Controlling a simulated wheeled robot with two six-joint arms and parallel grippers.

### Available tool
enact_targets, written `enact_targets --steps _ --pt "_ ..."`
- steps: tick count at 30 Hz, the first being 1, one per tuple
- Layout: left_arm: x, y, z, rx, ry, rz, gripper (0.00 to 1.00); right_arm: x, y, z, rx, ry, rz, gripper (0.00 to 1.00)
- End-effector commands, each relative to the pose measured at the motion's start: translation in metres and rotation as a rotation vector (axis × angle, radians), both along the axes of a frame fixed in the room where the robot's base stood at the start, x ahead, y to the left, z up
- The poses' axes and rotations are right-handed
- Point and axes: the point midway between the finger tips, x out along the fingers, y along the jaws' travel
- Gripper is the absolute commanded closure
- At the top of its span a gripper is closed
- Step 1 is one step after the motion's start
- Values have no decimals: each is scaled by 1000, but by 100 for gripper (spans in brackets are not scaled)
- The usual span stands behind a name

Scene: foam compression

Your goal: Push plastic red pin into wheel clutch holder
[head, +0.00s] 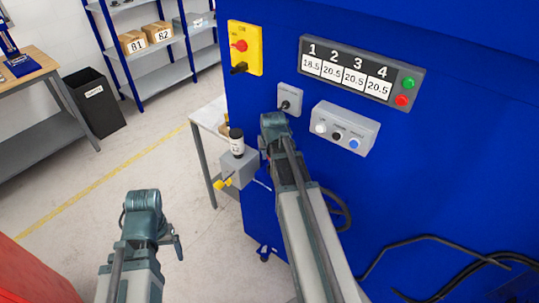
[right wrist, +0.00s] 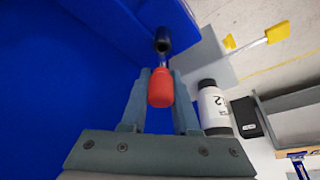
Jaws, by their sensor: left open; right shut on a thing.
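A red pin (right wrist: 160,90) with a rounded end shows in the right wrist view, between the two fingers of my right gripper (right wrist: 159,76), which is shut on it. A thin, lighter part runs from the pin toward a dark round socket (right wrist: 162,40) on the blue machine, apparently the holder. I cannot tell how deep it goes in. In the head view my right arm reaches up to the machine front, and the pin and socket are hidden there. My left gripper (head: 176,244) is open and empty over the floor, away from the machine.
The blue machine (head: 440,180) fills the right, with a control box (head: 345,128) and a handwheel (head: 341,212) close to my right arm. Black cables (head: 440,240) run at lower right.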

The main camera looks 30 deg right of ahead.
Motion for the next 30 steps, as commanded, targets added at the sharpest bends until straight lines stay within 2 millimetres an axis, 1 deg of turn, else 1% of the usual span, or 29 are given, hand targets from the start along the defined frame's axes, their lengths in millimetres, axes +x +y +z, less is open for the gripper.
enact_targets --steps 2,16,24,30 --pt "0 0 -4 0 0 0 10 0 0 -4 0 0 0 100" --pt "0 0 -4 0 0 0 10 0 0 -4 0 0 0 100" --pt "0 0 -9 0 0 0 10 -1 0 -9 0 0 0 100" --pt "0 0 -8 0 0 0 10 -1 0 -8 0 0 0 100"
